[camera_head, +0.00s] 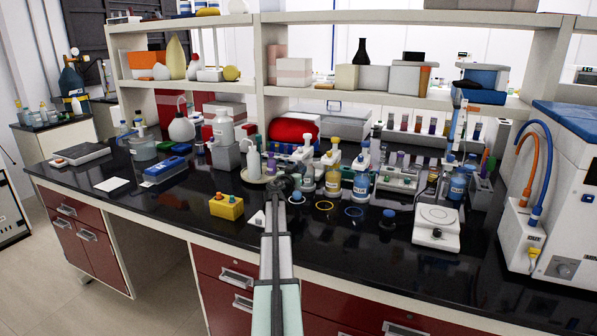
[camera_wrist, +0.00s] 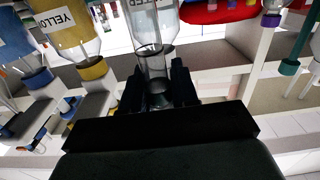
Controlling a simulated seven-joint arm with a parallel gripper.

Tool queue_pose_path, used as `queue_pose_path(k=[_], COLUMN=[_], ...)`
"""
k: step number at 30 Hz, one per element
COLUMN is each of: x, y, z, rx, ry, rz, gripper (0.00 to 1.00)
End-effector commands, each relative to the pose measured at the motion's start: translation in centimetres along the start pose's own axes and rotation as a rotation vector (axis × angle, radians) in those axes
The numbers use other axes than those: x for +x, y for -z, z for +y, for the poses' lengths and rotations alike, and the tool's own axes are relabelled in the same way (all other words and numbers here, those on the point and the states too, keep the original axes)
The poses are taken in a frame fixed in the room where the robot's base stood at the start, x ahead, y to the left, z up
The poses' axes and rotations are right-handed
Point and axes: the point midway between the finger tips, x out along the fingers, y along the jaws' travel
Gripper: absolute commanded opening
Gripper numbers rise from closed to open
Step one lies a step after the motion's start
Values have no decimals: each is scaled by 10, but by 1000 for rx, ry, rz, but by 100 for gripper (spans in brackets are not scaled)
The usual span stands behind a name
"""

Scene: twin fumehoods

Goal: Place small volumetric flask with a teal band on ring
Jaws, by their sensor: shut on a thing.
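My gripper (camera_wrist: 155,88) is shut on a clear glass piece (camera_wrist: 152,62), which shows between the two dark fingers in the wrist view. It looks like the small volumetric flask, but I cannot make out a teal band on it. In the head view my gripper (camera_head: 284,186) is over the black bench, and the arm hides most of what it holds. Thin rings lie flat on the bench to its right: an orange-yellow ring (camera_head: 324,206) and a pale yellow ring (camera_head: 353,211). A small blue-topped item (camera_head: 296,197) is right beside the gripper.
Labelled bottles, one yellow (camera_head: 333,180) and one blue (camera_head: 361,186), stand behind the rings. A yellow block (camera_head: 226,207) is to the left. A white balance (camera_head: 436,228) and a blue-topped item (camera_head: 388,215) are to the right. Bare bench lies in front of the rings.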

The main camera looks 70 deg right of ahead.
Motion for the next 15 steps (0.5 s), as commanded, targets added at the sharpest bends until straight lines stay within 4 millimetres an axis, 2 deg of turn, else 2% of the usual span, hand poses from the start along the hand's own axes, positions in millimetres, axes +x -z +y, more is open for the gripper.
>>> queue_pose_path(k=[1,8,15], x=[0,0,0], y=[0,0,0], z=[0,0,0], rx=[0,0,0], ry=[0,0,0], rz=[0,0,0], gripper=[32,54,54])
